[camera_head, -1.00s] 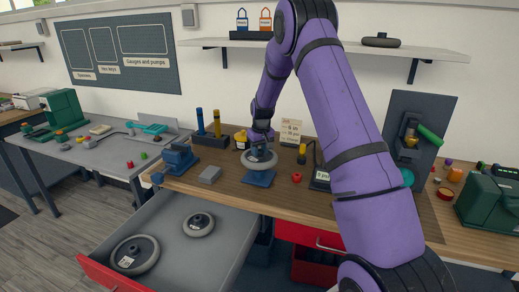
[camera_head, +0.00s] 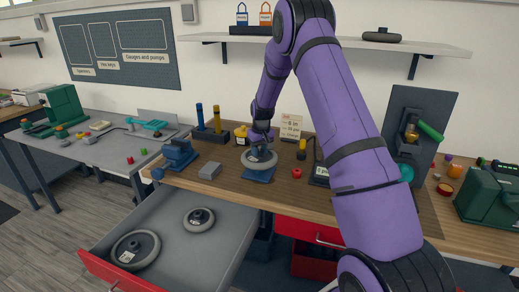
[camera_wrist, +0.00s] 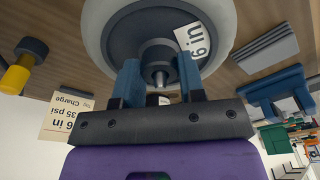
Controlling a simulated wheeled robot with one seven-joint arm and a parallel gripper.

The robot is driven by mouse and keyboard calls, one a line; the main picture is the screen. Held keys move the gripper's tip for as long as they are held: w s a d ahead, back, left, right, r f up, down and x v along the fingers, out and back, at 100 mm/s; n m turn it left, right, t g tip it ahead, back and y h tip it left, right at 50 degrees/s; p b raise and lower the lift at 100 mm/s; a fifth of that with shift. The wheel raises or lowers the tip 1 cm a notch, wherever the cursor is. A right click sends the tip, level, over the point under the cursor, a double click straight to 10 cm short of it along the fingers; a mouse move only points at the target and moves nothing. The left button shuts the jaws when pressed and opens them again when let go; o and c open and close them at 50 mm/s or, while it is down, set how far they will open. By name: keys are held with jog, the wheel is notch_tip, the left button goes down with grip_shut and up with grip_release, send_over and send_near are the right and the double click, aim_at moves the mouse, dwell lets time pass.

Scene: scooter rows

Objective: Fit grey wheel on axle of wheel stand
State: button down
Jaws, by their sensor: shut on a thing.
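The grey wheel (camera_head: 258,161) lies flat over the blue base of the wheel stand (camera_head: 258,177) on the wooden bench. My gripper (camera_head: 262,148) is above the wheel, with its fingers shut on the hub. In the wrist view, the wheel (camera_wrist: 130,38) carries a "6 in" label, and the blue fingers of my gripper (camera_wrist: 160,82) stand on both sides of its hub. A metal pin tip, seemingly the axle (camera_wrist: 160,77), shows at the hub's centre. The wheel hides most of the stand, so I cannot tell whether it is fully seated.
An open drawer (camera_head: 170,215) in front holds two other wheels, one large (camera_head: 136,250) and one small (camera_head: 199,220). A blue vise (camera_head: 178,157), a grey block (camera_head: 209,170) and a red knob (camera_head: 297,173) stand near the stand. A "6 in, 35 psi" card (camera_head: 291,127) is behind.

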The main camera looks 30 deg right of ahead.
jog(key=shift+f, duration=0.4)
jog(key=c, duration=0.6)
grip_release()
jog(key=shift+c, duration=0.2)
jog(key=shift+r, duration=0.1)
notch_tip(320, 180, up, 11)
jog(key=s, duration=0.1)
jog(key=shift+s+f, duration=0.15)
jog(key=shift+f, duration=0.05)
